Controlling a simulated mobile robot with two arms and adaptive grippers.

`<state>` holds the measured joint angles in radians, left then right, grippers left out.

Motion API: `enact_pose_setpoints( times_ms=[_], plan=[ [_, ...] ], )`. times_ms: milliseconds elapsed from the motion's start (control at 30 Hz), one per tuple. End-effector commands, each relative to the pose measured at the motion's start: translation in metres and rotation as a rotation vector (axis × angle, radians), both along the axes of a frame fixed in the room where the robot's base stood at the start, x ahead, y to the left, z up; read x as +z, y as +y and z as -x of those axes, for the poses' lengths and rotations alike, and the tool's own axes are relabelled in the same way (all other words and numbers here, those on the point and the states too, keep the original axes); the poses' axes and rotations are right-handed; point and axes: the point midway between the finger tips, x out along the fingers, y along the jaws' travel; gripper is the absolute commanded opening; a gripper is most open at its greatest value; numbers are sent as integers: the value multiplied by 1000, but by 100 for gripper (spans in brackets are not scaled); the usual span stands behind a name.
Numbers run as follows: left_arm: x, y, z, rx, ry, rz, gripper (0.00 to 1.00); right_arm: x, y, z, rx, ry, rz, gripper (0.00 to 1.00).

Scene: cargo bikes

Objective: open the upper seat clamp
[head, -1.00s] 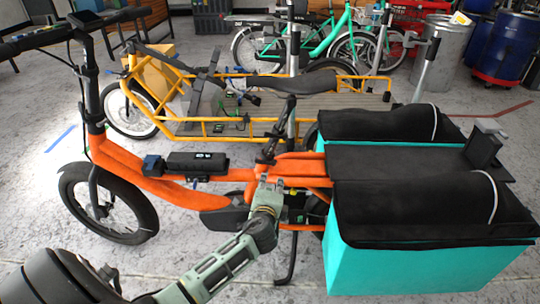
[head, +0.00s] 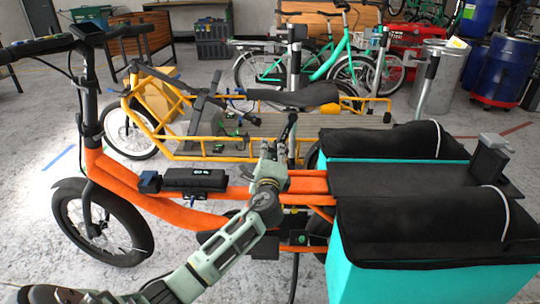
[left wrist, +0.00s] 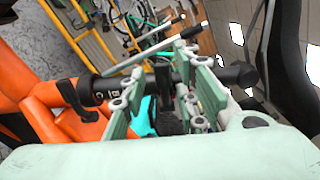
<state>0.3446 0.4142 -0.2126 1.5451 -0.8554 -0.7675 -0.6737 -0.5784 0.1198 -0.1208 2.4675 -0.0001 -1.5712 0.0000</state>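The orange cargo bike (head: 170,206) stands across the head view. Its dark seat post (left wrist: 237,76) lies crosswise in the left wrist view, above the orange frame (head: 300,183). Black clamp-like parts (left wrist: 166,88) sit at the post between my fingers; which one is the upper seat clamp I cannot tell. My left gripper (head: 272,160) is at the post, its pale green fingers (left wrist: 165,75) apart on either side of these parts. Contact is unclear. In the head view the gripper hides much of the lower post. My right gripper is not in view.
Teal boxes with black covers (head: 420,210) fill the rear of the bike at right. A black battery-like unit (head: 195,180) sits on the frame. A yellow cargo bike (head: 180,151) stands close behind. Open floor lies at left.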

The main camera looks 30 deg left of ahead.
Motion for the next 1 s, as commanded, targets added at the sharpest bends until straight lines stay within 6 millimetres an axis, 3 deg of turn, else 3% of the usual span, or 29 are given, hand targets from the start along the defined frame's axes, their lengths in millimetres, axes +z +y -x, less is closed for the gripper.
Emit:
enact_pose_setpoints(
  times_ms=[233,567,1000],
  plan=[
    [0,0,-1,0,-1,1,28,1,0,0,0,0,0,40],
    [-1,1,-1,1,1,2,0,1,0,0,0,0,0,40],
    [-4,0,0,1,5,5,0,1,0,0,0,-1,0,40]
  ],
)
